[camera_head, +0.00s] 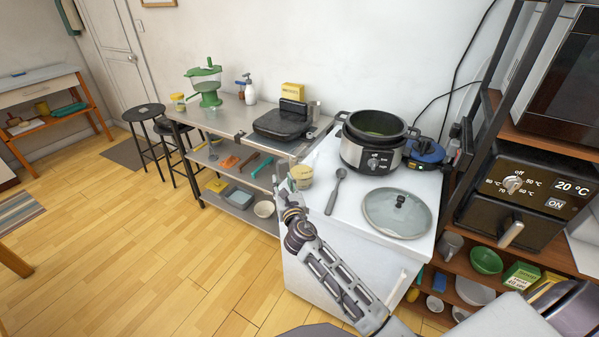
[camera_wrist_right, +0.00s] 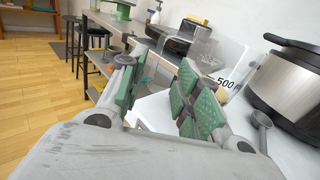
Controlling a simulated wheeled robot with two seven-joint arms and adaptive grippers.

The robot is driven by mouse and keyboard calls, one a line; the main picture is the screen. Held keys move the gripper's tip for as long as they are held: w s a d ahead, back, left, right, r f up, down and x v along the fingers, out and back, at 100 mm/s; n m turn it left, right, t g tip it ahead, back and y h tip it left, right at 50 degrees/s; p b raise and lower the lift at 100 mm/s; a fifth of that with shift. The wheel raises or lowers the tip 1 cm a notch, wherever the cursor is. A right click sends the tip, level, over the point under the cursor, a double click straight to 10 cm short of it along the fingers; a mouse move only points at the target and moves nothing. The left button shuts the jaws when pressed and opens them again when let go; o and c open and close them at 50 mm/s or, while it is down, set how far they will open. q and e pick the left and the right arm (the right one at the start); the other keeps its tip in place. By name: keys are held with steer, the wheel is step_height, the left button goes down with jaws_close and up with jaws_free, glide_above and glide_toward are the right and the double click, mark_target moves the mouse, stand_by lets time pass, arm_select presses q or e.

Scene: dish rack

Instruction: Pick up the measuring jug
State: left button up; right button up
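In the right wrist view a clear, see-through vessel wall (camera_wrist_right: 205,48) with a "500" mark stands just beyond my right gripper's right-hand finger; it looks like the measuring jug, partly hidden by that finger. In the head view I cannot make out the jug clearly; it is small and close to the gripper. My right gripper (camera_head: 284,192) is at the left edge of the white counter (camera_head: 320,212). In the wrist view its green-padded fingers (camera_wrist_right: 158,84) are apart, with no object clearly held between them. My left gripper is not in view.
A tub (camera_head: 301,177) stands close to the gripper. A ladle (camera_head: 335,192), a glass lid (camera_head: 397,213) and a cooker (camera_head: 373,145) are on the white counter. A metal table (camera_head: 236,118) with a black grill (camera_head: 282,122) adjoins it. A shelf rack stands at right.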

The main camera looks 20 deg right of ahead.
mark_target(278, 172)
steer(key=shift+w+d, duration=0.1)
steer(key=shift+w, duration=1)
steer(key=shift+w+r, duration=0.1)
steer(key=shift+w, duration=1.5)
steer(key=shift+w+d, duration=0.15)
steer(key=shift+w, duration=0.85)
steer(key=shift+c, duration=0.3)
jaws_close()
